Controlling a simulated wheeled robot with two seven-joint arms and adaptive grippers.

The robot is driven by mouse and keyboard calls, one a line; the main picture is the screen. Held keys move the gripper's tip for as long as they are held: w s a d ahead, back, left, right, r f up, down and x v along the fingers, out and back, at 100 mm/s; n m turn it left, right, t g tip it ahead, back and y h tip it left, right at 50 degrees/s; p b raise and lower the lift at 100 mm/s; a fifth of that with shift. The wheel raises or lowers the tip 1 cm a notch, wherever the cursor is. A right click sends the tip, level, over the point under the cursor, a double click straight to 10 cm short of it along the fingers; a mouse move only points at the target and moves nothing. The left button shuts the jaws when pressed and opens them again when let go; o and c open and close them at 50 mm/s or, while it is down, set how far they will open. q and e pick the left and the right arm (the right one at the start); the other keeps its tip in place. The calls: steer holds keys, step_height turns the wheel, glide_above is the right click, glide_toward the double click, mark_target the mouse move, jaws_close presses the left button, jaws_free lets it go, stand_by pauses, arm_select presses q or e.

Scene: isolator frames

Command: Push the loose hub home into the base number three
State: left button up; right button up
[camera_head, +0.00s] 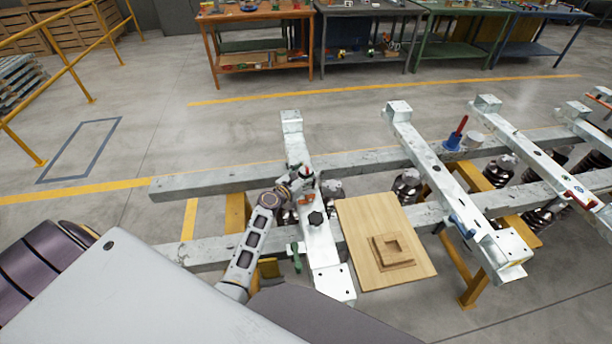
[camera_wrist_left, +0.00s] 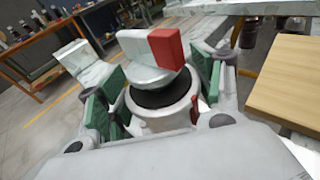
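My left gripper (camera_head: 303,184) is low over the nearest cross beam (camera_head: 322,262). In the left wrist view, its green pads (camera_wrist_left: 160,85) stand spread on both sides of a round grey-white piece with a red and white block (camera_wrist_left: 165,47) on top. This piece sits over a black ring (camera_wrist_left: 162,95) on a pale round body (camera_wrist_left: 165,118). Slim gaps seem to show beside the pads, so the gripper looks open around it. I cannot tell whether this piece is the loose hub, how deep it sits, or which base is number three.
A wooden board (camera_head: 365,215) with a square stepped block (camera_head: 391,251) lies just right. More beams (camera_head: 440,175) stand further right. Workbenches (camera_head: 262,40) line the back.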

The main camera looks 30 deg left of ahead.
arm_select(q)
steer(key=shift+o, duration=1.4)
steer(key=shift+s, duration=0.1)
steer(key=shift+f, duration=0.1)
steer(key=shift+s+f, duration=0.1)
steer(key=shift+f, duration=0.2)
steer(key=shift+s+r, duration=0.2)
steer(key=shift+s, duration=0.2)
steer(key=v, duration=1.1)
steer(key=shift+r, duration=0.2)
steer(key=shift+s, duration=0.1)
